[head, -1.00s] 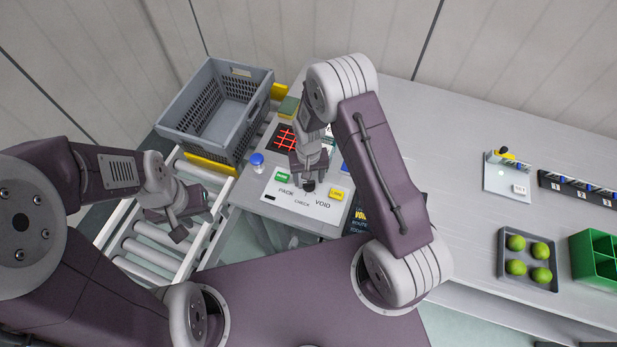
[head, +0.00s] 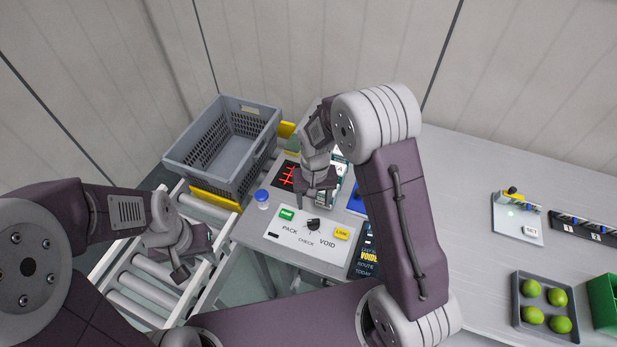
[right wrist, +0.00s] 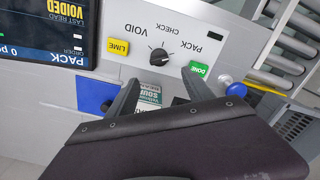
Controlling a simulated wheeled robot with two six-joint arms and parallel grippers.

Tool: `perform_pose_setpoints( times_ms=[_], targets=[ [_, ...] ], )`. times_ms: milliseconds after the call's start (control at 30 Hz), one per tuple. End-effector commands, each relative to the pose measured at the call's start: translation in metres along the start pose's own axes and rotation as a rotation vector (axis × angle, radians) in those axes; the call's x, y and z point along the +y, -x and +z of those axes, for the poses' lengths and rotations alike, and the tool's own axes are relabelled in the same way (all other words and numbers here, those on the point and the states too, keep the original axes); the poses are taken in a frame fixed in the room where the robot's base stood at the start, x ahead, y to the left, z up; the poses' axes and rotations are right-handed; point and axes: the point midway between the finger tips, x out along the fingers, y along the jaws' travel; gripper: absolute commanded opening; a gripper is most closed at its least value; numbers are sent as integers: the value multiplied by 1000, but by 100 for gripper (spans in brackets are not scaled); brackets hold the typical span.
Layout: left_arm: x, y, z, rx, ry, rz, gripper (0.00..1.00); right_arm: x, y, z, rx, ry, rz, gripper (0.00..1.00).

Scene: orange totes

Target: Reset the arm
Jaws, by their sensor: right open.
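My right arm arches over the bench from the right in the head view. Its gripper (head: 318,197) is above the white control panel (head: 288,247), just behind the black knob (head: 313,224). In the right wrist view the fingers (right wrist: 164,92) are apart, and the knob (right wrist: 159,57) stands clear beyond them. A printed label or packet shows between the fingers; I see nothing gripped. My left gripper (head: 196,256) hangs over the roller conveyor (head: 150,268) at left; its finger gap is unclear.
A grey crate (head: 224,150) stands at the back left. A dark screen (head: 366,256) lies near my right arm.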

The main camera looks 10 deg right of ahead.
Motion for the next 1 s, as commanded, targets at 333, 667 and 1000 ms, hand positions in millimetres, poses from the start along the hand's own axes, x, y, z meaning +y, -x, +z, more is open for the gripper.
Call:
perform_pose_setpoints(
  times_ms=[333,667,1000],
  targets=[
    [0,-14,1,0,0,0,34,21,37,-8,99,-61,-25,60],
    [0,-26,3,0,0,0,34,69,46,128,100,4,-24,60],
    [0,-25,2,0,0,0,34,69,42,132,98,65,-21,60]
  ],
)
